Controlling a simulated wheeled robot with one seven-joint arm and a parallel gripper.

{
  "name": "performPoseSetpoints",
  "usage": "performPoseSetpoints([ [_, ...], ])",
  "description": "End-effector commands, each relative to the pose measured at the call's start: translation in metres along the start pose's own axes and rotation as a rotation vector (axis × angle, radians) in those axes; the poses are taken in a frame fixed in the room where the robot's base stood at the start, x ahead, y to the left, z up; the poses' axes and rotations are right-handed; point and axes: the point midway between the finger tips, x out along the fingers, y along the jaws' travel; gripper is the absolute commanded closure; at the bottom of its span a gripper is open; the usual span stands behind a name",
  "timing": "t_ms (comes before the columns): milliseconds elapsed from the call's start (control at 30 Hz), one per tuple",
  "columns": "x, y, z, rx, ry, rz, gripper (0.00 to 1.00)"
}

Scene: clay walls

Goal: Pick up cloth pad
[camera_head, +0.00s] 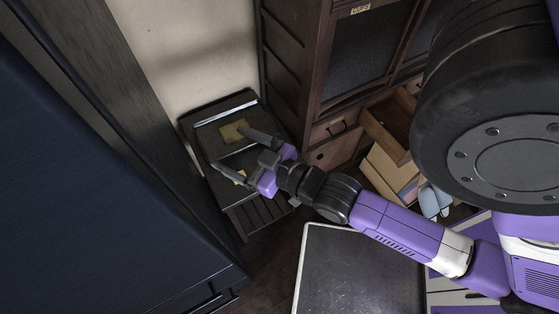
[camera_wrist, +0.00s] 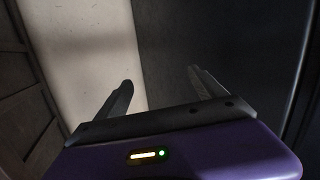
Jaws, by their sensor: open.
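A flat, olive-yellow square that looks like the cloth pad (camera_head: 232,132) lies on top of a small dark table (camera_head: 208,142) in the head view. My gripper (camera_head: 228,149) is over this table with its two fingers spread and nothing between them. One fingertip appears beside the pad's right edge; whether it touches cannot be told. In the wrist view my gripper (camera_wrist: 160,76) is also open and empty, and the pad does not show there. A small yellowish piece (camera_head: 240,177) shows next to the other finger, partly hidden by it.
A long light-grey bar (camera_head: 225,114) lies along the table's back. A pale wall (camera_head: 190,45) rises behind it. A wooden cabinet (camera_head: 285,70) with open drawers (camera_head: 385,135) stands to the right. A large dark-blue panel (camera_head: 100,180) fills the left.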

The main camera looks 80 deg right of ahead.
Motion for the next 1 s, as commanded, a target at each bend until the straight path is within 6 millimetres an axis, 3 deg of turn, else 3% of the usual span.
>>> performPoseSetpoints([
  [100, 0.045, 0.044, 0.027, -0.002, -0.079, 0.11, 0.2],
  [300, 0.099, 0.126, 0.08, 0.037, -0.284, 0.281, 0.2],
  [433, 0.119, 0.179, 0.117, 0.105, -0.456, 0.375, 0.2],
  [600, 0.121, 0.23, 0.166, 0.249, -0.737, 0.445, 0.2],
  [733, 0.105, 0.233, 0.2, 0.368, -0.973, 0.427, 0.2],
  [900, 0.061, 0.197, 0.24, 0.464, -1.262, 0.339, 0.2],
  [1000, 0.042, 0.181, 0.247, 0.487, -1.361, 0.299, 0.2],
])
